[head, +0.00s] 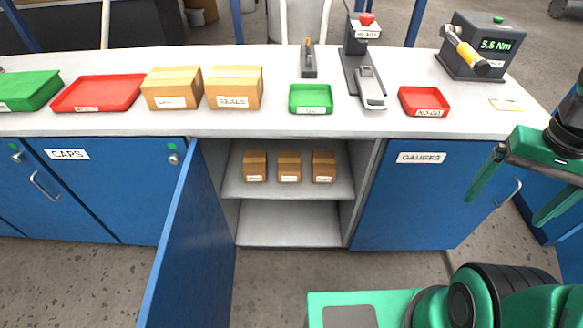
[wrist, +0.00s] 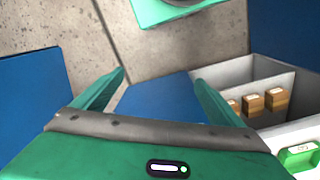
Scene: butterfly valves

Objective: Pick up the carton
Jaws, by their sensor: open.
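Three small brown cartons stand in a row on the upper shelf of the open cabinet: left (head: 255,166), middle (head: 289,166) and right (head: 323,166). Each has a white label too small to read. Two larger cartons stand on the bench, one labelled SEALS (head: 235,88) and one (head: 172,88) with an unclear label. My gripper (head: 505,208) is open and empty, in front of the GAUGES door, right of and apart from all cartons. The wrist view shows its spread fingers (wrist: 160,77), with small cartons (wrist: 277,98) at the right edge.
The open blue door (head: 190,240) juts out left of the cabinet opening. The lower shelf (head: 288,224) is empty. The bench holds red trays (head: 98,94) (head: 424,101), green trays (head: 311,98) (head: 28,90), a gauge stand (head: 362,70) and a torque tester (head: 482,48).

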